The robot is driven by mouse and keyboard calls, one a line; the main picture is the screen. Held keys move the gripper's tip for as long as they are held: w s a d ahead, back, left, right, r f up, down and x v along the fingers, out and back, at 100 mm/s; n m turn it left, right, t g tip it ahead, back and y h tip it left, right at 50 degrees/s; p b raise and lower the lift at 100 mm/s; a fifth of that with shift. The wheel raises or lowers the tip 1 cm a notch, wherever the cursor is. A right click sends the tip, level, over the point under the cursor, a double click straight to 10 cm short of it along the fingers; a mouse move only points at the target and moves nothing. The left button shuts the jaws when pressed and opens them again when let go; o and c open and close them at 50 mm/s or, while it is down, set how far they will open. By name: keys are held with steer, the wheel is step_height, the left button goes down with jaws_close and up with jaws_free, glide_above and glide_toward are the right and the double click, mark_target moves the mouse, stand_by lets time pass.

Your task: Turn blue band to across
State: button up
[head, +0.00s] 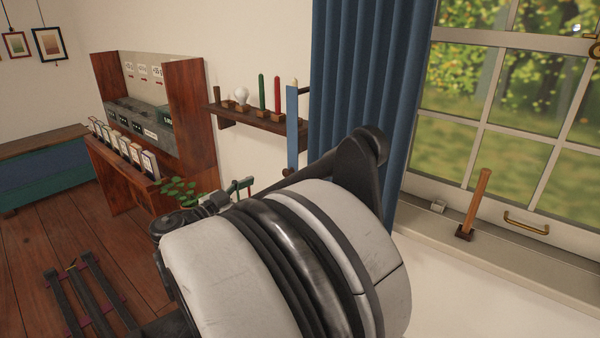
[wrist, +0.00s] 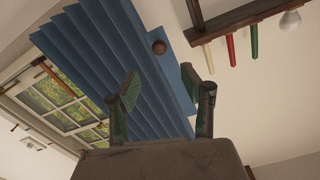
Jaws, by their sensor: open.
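The blue band (head: 292,130) is a narrow, light-blue strip standing upright beside the blue curtain in the head view. A round brown knob (head: 288,172) is at its lower end. In the wrist view, which looks upside down, the band (wrist: 174,78) runs beside the curtain, with the knob (wrist: 157,47) near it. My gripper (wrist: 168,88) is open and empty, its green-padded fingers apart with the band seen beyond them. Its fingertips also show small in the head view (head: 241,187), below and left of the knob. I see no contact with the band.
A wall shelf (head: 262,122) with a bulb and several coloured sticks is left of the band. The blue curtain (head: 362,75) hangs to its right, beside the window. A potted plant (head: 180,190) and a wooden cabinet (head: 188,105) stand left. My arm hides much of the foreground.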

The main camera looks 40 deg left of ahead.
mark_target(285, 173)
steer(key=w, duration=0.4)
steer(key=w+b, duration=0.1)
steer(key=w, duration=0.3)
steer(key=w+d, duration=0.1)
steer(key=w, duration=0.3)
steer(key=shift+w+b, duration=0.1)
steer(key=shift+b, duration=0.2)
jaws_close()
steer(key=shift+d, duration=0.1)
